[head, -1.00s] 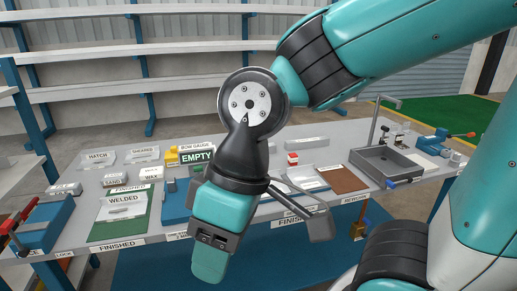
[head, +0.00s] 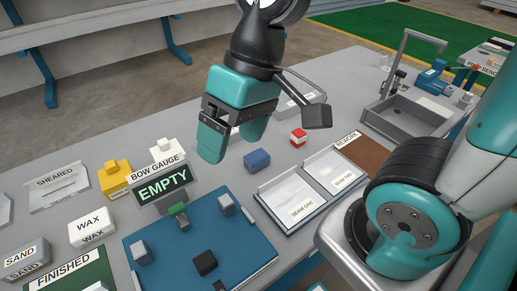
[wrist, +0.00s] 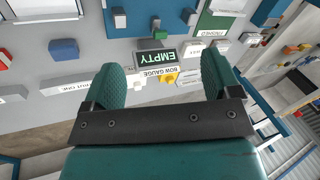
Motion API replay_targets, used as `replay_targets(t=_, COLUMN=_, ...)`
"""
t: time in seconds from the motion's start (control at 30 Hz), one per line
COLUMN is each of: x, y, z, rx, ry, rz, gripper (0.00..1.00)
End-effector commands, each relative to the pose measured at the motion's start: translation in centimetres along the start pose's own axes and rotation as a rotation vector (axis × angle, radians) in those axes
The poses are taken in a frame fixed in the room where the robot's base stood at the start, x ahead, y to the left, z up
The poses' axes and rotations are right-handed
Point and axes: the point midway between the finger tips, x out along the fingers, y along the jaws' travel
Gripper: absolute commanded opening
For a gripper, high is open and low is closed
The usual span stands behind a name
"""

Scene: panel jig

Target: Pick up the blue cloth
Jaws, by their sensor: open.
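The blue cloth (head: 257,160) is a small folded bundle lying on the grey bench, left of the two white trays. It also shows in the wrist view (wrist: 63,49), at the upper left, outside the space between my fingers. My gripper (head: 233,146) is open and empty above the bench, pointing down. In the head view it appears just above and left of the cloth, not touching it. In the wrist view the gap between my fingers (wrist: 162,72) frames the EMPTY display and BOW GAUGE label.
The bow gauge with its EMPTY display (head: 163,185) stands left of the cloth, behind a blue fixture plate (head: 185,262). A red-and-white block (head: 298,137) sits behind the cloth to the right. White beam trays (head: 293,198) lie at right, a sink (head: 410,115) beyond.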

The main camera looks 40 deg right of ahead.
Motion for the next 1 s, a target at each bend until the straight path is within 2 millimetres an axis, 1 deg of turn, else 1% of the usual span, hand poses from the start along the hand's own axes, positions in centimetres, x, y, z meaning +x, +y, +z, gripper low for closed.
replay_targets(t=0.03, x=0.2, y=2.3, z=-1.8, rx=0.180, ry=-0.006, rz=0.004, gripper=0.83)
replay_targets(t=0.07, x=0.4, y=3.9, z=-2.8, rx=0.302, ry=-0.007, rz=0.005, gripper=0.83)
replay_targets(t=0.1, x=0.5, y=6.2, z=-4.1, rx=0.477, ry=-0.008, rz=0.006, gripper=0.83)
replay_targets(t=0.17, x=0.8, y=10.2, z=-5.7, rx=0.747, ry=-0.008, rz=0.005, gripper=0.83)
replay_targets(t=0.2, x=1.1, y=12.9, z=-6.4, rx=0.922, ry=-0.008, rz=0.003, gripper=0.83)
replay_targets(t=0.27, x=1.5, y=17.0, z=-7.0, rx=1.170, ry=-0.008, rz=-0.003, gripper=0.83)
replay_targets(t=0.3, x=1.8, y=19.5, z=-7.2, rx=1.321, ry=-0.009, rz=-0.008, gripper=0.83)
replay_targets(t=0.4, x=2.6, y=24.7, z=-6.9, rx=1.629, ry=-0.013, rz=-0.022, gripper=0.83)
replay_targets(t=0.5, x=3.3, y=27.8, z=-6.3, rx=1.822, ry=-0.018, rz=-0.033, gripper=0.83)
replay_targets(t=0.6, x=4.1, y=29.1, z=-6.1, rx=1.909, ry=-0.024, rz=-0.037, gripper=0.83)
replay_targets(t=0.67, x=5.0, y=29.2, z=-6.0, rx=1.925, ry=-0.025, rz=-0.038, gripper=0.83)
replay_targets(t=1.0, x=12.5, y=28.7, z=-6.3, rx=1.919, ry=-0.030, rz=-0.036, gripper=0.83)
